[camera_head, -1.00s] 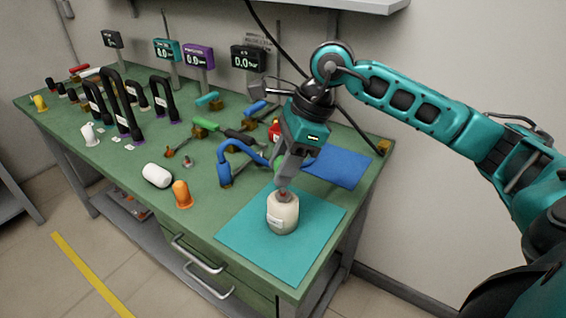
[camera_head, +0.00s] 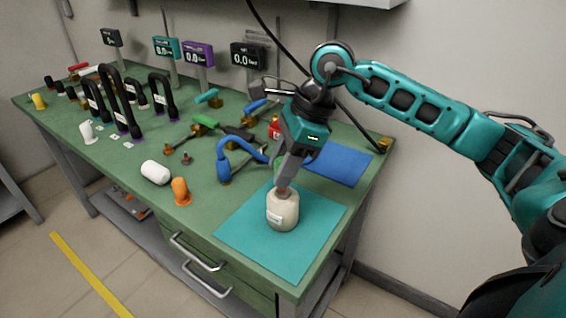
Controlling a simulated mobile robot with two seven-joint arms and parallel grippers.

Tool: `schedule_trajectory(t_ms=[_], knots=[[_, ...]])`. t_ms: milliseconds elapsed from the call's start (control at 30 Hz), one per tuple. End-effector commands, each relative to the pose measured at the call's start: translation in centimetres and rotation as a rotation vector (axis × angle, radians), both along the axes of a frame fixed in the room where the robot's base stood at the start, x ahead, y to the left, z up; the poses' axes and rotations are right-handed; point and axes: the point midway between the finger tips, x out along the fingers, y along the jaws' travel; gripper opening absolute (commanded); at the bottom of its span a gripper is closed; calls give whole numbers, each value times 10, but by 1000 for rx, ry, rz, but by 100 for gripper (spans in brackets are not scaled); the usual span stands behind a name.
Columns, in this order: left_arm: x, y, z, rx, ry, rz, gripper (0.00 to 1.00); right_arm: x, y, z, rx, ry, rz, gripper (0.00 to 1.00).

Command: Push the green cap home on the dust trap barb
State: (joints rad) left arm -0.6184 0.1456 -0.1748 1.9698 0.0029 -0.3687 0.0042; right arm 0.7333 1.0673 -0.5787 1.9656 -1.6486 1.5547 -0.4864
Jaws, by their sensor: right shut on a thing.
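The dust trap (camera_head: 282,212) is a cream jar with a white label, standing upright on the teal mat (camera_head: 310,240). A small reddish-brown fitting shows at its top, and its barb is hard to make out. My right gripper (camera_head: 283,184) comes down from above, with its fingertips right over the jar's top. It is shut on the green cap (camera_head: 278,171), of which only a sliver shows beside the fingers. Whether the cap touches the barb is hidden by the fingers. My left gripper is not in view.
A blue hose (camera_head: 224,165) arches just left of the gripper. White (camera_head: 156,172) and orange (camera_head: 181,191) pieces lie near the front edge. A blue mat (camera_head: 338,163) lies behind right, and a red object (camera_head: 275,127) stands behind the arm. The teal mat around the jar is clear.

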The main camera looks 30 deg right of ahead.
Motion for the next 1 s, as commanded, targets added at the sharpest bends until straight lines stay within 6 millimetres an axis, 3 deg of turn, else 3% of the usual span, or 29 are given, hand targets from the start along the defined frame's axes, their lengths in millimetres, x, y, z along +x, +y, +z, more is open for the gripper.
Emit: schedule_trajectory(t_ms=[933, 967, 1000], knots=[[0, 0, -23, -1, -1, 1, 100, 0, 0, -26, -1, 3, 0, 10], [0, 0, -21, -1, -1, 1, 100, 0, 0, -24, 0, 2, -1, 42], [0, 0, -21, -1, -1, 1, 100, 0, 0, -24, 0, 2, -1, 46]])
